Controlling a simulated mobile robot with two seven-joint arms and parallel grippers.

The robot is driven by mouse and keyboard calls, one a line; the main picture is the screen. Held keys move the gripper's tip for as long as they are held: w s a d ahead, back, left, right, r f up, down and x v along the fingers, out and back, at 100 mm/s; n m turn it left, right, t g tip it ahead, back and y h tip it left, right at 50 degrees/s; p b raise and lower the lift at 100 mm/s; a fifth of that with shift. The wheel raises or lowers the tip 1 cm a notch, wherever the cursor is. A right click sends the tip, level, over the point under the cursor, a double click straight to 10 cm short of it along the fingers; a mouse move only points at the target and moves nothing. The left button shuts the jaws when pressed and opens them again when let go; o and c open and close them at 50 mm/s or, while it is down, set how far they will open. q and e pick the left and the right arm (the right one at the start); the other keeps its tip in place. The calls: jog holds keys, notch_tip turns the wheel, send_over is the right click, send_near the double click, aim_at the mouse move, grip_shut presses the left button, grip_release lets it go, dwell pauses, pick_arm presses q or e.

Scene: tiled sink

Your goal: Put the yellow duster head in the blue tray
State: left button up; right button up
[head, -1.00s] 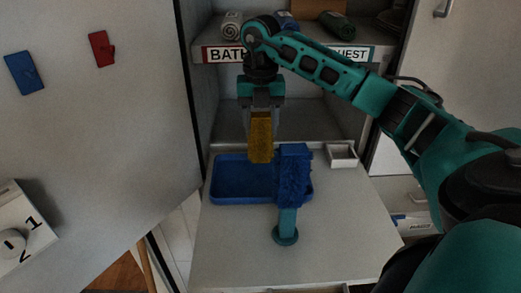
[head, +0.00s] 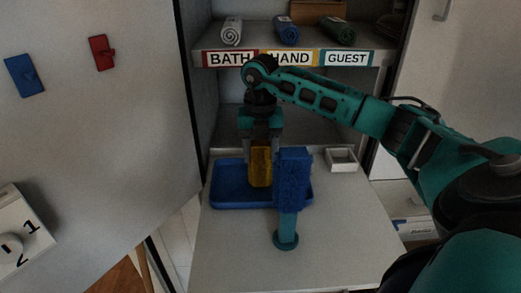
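The yellow duster head (head: 261,165) is upright in the head view, held from above between the fingers of my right gripper (head: 260,150). Its lower end is over or in the right half of the blue tray (head: 230,190); I cannot tell whether it touches the tray floor. A blue duster head (head: 293,175) on a teal stand (head: 286,225) stands in front of the tray and hides its right part. My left gripper is not in view.
A small white open box (head: 342,160) sits right of the tray. A shelf above holds rolled towels (head: 287,31) over BATH, HAND and GUEST labels. A door panel (head: 100,150) fills the left. The front of the white surface (head: 235,250) is clear.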

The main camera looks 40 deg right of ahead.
jog(key=o, duration=0.3)
jog(key=shift+o, duration=0.2)
notch_tip(320, 180, up, 12)
jog(key=p, duration=0.1)
jog(key=shift+r, duration=0.2)
jog(key=shift+a, duration=0.1)
dwell(0.6)
